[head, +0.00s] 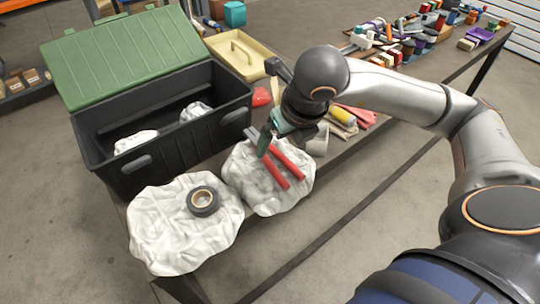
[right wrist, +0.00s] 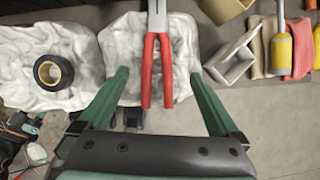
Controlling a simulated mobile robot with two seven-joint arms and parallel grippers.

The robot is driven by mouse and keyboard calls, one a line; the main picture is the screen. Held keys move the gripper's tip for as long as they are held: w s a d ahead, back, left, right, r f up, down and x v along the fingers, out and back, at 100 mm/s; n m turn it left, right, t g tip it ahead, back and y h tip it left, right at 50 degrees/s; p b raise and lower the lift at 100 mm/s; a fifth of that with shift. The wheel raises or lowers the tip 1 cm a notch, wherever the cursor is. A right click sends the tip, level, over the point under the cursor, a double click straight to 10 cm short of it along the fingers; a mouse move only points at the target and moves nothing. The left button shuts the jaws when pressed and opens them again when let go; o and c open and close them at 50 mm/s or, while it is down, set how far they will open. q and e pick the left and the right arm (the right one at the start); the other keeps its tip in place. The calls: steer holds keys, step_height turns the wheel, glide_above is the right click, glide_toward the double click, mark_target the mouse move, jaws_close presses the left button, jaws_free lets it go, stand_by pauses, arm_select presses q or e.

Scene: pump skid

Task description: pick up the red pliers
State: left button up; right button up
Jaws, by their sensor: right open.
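The red pliers (head: 283,168) lie on a crumpled white cloth (head: 248,188) near the table's front edge, red handles toward the front. In the right wrist view the pliers (right wrist: 157,68) lie between and beyond the green fingers, with the grey jaws at the top edge. My right gripper (right wrist: 160,100) is open and empty, its two fingers on either side of the handles. In the head view my right gripper (head: 265,140) is over the pliers and hides part of them. My left gripper is not in view.
A roll of black tape (head: 203,201) sits on another white cloth (head: 170,243) at left. A black toolbox (head: 180,165) with an open green lid (head: 125,55) stands behind. A yellow-handled tool (head: 341,117) and gloves lie right of the pliers.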

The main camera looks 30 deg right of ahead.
mark_target(274, 151)
steer(key=x, duration=0.5)
steer(key=shift+w+a+f, duration=0.1)
steer(key=shift+a+f, duration=0.1)
steer(key=shift+f, duration=0.15)
steer(key=c, duration=1.2)
steer(key=shift+r, duration=0.1)
steer(key=shift+c, duration=0.3)
steer(key=shift+r, duration=0.15)
